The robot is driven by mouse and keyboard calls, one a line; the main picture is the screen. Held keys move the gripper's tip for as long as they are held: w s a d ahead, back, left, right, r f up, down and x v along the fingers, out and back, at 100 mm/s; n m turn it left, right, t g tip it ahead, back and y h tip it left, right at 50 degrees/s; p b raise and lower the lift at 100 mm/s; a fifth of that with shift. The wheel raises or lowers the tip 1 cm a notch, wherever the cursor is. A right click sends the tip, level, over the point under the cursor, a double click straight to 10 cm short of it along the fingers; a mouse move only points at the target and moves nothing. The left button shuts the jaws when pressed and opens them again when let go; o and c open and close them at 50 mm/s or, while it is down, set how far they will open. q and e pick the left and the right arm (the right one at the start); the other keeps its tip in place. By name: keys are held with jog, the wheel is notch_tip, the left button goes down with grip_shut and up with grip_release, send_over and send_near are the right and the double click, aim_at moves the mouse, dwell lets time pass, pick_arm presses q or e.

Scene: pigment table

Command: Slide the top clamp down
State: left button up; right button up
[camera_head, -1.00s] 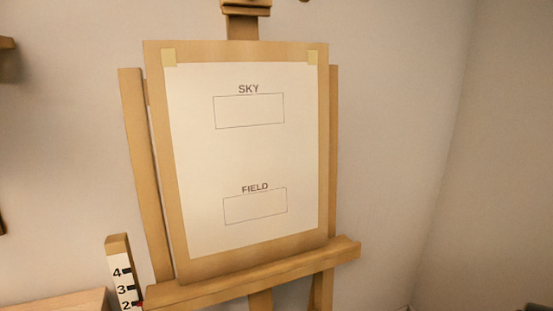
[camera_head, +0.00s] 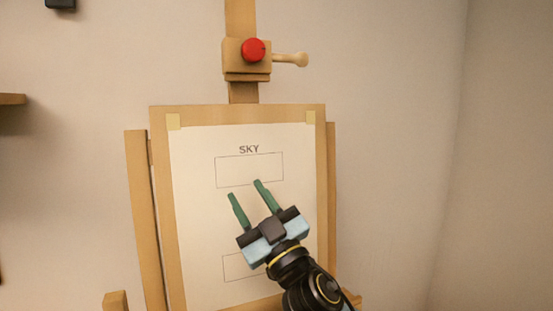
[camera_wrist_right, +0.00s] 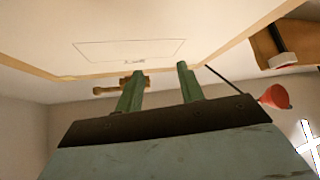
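The top clamp (camera_head: 238,68) is a wooden block on the easel's central mast, with a red knob (camera_head: 253,49) on its front and a pale wooden handle (camera_head: 291,59) sticking out to the right. It sits a little above the upper edge of the board (camera_head: 160,180). My right gripper (camera_head: 245,188) is in front of the paper, below the clamp. Its two green fingers are apart with nothing between them. The fingers (camera_wrist_right: 158,85) also show apart in the right wrist view, with the clamp's handle (camera_wrist_right: 108,90) beyond them. My left gripper is not in view.
The paper (camera_head: 195,210) is taped to the board and bears a SKY box and a partly covered lower box. A wooden shelf end (camera_head: 12,99) and a dark object (camera_head: 61,4) are at the left. The wall right of the easel is clear.

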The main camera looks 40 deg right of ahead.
aim_at(286, 59)
jog(key=s+a+r+n+g+y, duration=0.25)
jog(key=r+n+g+y, duration=0.25)
jog(key=r+n+y, duration=0.45)
jog(key=s+a+r+n+g+y, duration=0.1)
jog(key=a+r+n+g+y, duration=0.4)
jog(key=n+y, duration=0.7)
jog(key=s+d+r+m+t+h, duration=0.2)
jog(key=d+r+m+h, duration=0.25)
jog(key=d+h, duration=0.55)
jog(key=s+d+r+m+t+h, duration=0.1)
jog(key=s+d+r+m+h, duration=0.15)
jog(key=d+r+h, duration=0.55)
jog(key=shift+m+h, duration=0.25)
jog(key=shift+h, duration=0.7)
jog(key=w+p, duration=0.1)
jog(key=w, duration=0.3)
jog(key=w+p, duration=0.2)
jog(key=w, duration=0.2)
jog(key=w+f+p, duration=0.1)
jog(key=w+p, duration=0.1)
jog(key=w, duration=0.2)
jog(key=shift+w+d+f, duration=0.1)
jog(key=shift+w+d, duration=0.2)
jog(key=shift+w, duration=0.05)
jog(key=shift+w+p, duration=0.3)
jog(key=shift+w, duration=0.35)
jog(key=shift+f, duration=0.1)
